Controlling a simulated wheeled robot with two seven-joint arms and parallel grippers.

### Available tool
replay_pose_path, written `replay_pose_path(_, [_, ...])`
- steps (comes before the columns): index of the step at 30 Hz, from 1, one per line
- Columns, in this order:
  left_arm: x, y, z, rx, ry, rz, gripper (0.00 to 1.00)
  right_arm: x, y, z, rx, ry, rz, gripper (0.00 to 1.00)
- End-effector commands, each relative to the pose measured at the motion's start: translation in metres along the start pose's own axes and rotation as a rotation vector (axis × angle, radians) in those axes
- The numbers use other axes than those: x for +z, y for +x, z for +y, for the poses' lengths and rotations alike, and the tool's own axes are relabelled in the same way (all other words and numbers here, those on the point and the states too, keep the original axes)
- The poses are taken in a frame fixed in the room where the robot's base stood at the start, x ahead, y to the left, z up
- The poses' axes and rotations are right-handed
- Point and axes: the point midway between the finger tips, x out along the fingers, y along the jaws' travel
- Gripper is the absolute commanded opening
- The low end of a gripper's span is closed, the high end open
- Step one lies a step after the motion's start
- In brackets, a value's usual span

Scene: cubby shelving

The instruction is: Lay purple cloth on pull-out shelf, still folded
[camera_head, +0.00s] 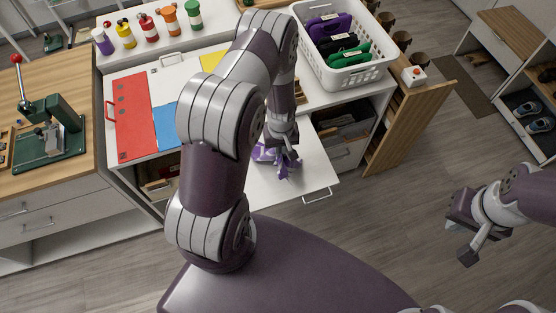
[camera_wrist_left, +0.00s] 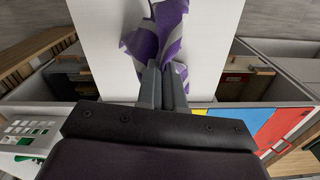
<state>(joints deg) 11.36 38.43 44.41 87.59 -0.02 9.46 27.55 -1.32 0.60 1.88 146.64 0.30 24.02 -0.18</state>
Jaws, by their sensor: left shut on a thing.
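The purple and white patterned cloth (camera_head: 272,155) is at my left gripper (camera_head: 287,160), over the white pull-out shelf (camera_head: 300,188). In the left wrist view the cloth (camera_wrist_left: 157,38) is bunched and creased around the fingertips (camera_wrist_left: 165,75), with the white shelf (camera_wrist_left: 100,35) behind it. My left gripper is shut on the cloth. I cannot tell how much of the cloth touches the shelf. My arm hides part of it in the head view. My right gripper (camera_head: 466,240) is empty at the far right, away from the shelf, with its fingers apart.
A white basket (camera_head: 350,75) with folded purple, black and green items stands on the counter. Red (camera_head: 135,115) and blue panels lie left of my arm. Several coloured bottles (camera_head: 150,27) line the back. A green press (camera_head: 55,135) stands left. A wooden panel (camera_head: 415,115) sticks out right.

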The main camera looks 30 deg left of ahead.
Motion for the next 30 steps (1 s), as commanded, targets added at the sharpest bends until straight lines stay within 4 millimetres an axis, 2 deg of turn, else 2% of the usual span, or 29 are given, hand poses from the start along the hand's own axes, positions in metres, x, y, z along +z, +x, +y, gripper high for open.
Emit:
replay_pose_path(1, [-0.017,0.006,-0.001,0.002,-0.003,0.003,0.0,0.002,0.013,0.0,0.0,0.0,-0.001,0.0])
replay_pose_path(3, [-0.037,0.011,-0.002,0.001,-0.003,0.001,0.0,0.004,0.028,0.0,0.0,0.0,-0.002,0.0])
replay_pose_path(6, [-0.059,0.016,-0.003,0.0,-0.001,0.002,0.0,0.006,0.043,0.0,0.0,0.0,-0.002,0.0])
replay_pose_path(9, [-0.071,0.018,-0.004,0.0,-0.001,0.0,0.0,0.007,0.05,0.0,0.0,0.0,-0.002,0.0])
replay_pose_path(30, [-0.075,0.014,-0.004,-0.001,0.0,-0.002,0.0,0.006,0.049,0.0,0.0,0.0,-0.001,0.0])
